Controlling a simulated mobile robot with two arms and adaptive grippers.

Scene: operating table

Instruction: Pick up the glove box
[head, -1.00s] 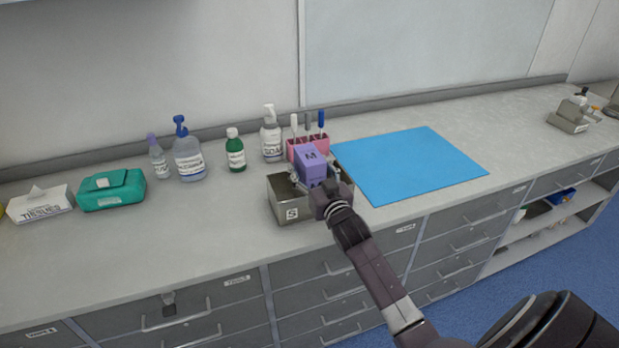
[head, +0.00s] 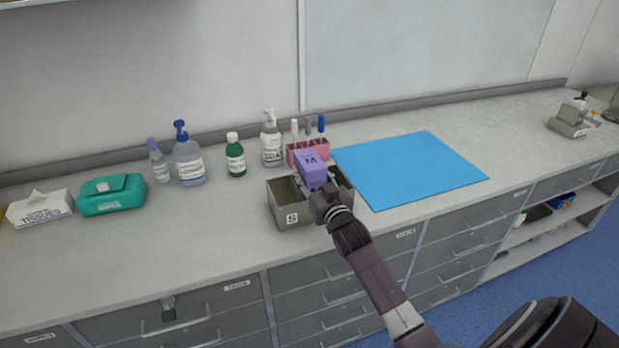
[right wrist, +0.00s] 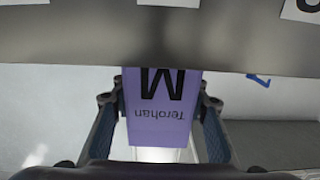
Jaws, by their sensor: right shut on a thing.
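The glove box is a small purple box marked "M" (head: 311,168), seen in the head view at a grey metal bin marked "S" (head: 291,214). My right gripper (head: 318,188) is shut on the purple box, with its arm coming from the lower right. In the right wrist view the purple box (right wrist: 160,115) sits between the two fingers of my gripper (right wrist: 162,120), its upper end hidden behind the metal bin's edge (right wrist: 80,38). I cannot tell whether the box touches the bin. My left gripper is not in view.
Behind the bin stand a pink holder (head: 308,151) with pens, a white pump bottle (head: 271,140) and a green bottle (head: 235,156). A blue mat (head: 410,168) lies to the right. A teal wipes pack (head: 112,195) and tissues (head: 40,208) lie left. The front counter is clear.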

